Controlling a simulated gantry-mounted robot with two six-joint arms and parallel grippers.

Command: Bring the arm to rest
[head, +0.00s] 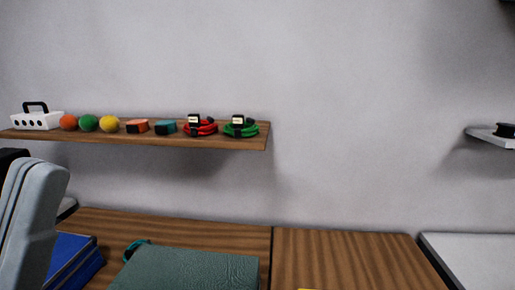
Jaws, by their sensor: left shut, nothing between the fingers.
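My left gripper (35,215) shows as a pale grey part at the left edge, with a dark part behind it. It is shut and empty, and much of it is cut off by the picture edge. My right gripper is not in view.
A wooden wall shelf (200,141) holds a white box with a black handle (38,120), several coloured balls and blocks, a red cable coil (201,127) and a green cable coil (241,128). Below, a dark green case (190,270) lies on the wooden table (350,260).

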